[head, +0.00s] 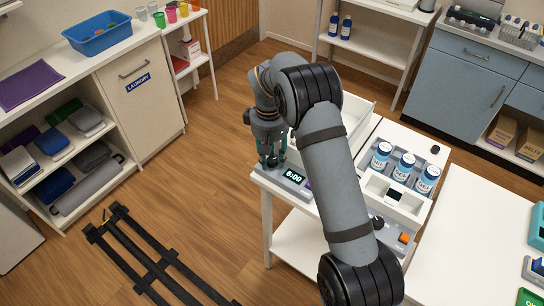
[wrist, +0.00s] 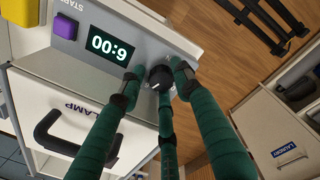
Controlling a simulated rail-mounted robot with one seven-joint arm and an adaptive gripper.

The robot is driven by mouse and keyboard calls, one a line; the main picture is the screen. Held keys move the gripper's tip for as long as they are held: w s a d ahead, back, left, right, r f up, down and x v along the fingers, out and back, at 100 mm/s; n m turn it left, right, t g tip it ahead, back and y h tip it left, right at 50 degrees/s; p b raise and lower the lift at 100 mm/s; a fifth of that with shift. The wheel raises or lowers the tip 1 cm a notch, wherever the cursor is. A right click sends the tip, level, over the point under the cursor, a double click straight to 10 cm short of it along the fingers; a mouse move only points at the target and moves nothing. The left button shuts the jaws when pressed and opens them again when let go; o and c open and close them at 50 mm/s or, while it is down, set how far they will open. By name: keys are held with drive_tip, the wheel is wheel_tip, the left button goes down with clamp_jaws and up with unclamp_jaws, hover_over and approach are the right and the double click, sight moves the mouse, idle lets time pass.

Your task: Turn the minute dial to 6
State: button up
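The black dial (wrist: 160,77) sits on a grey panel beside a lit display (wrist: 109,46). The display appears upside down in the wrist view and reads 6:00. It also shows in the head view (head: 293,176), small. The dial has a pale mark on its rim, and I see no label naming it. My gripper (wrist: 157,82) has its green fingers spread around the dial. A gap shows between the left fingertip and the dial; the right and middle fingertips are close to it, contact unclear.
A black handle (wrist: 75,130) is near the fingers. White-capped bottles (head: 404,167) stand farther right. Open floor lies left of the panel's table.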

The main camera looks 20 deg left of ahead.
sight(270, 161)
drive_tip(key=shift+r, duration=0.1)
drive_tip(key=shift+w+a+r, duration=0.1)
drive_tip(key=shift+r, duration=0.2)
wheel_tip(270, 161, up, 11)
drive_tip(key=shift+s+r, duration=0.15)
drive_tip(key=shift+s, duration=0.15)
drive_tip(key=shift+a, duration=0.1)
drive_tip(key=f, duration=1.2)
drive_tip(key=shift+w, duration=0.25)
drive_tip(key=shift+r, duration=0.15)
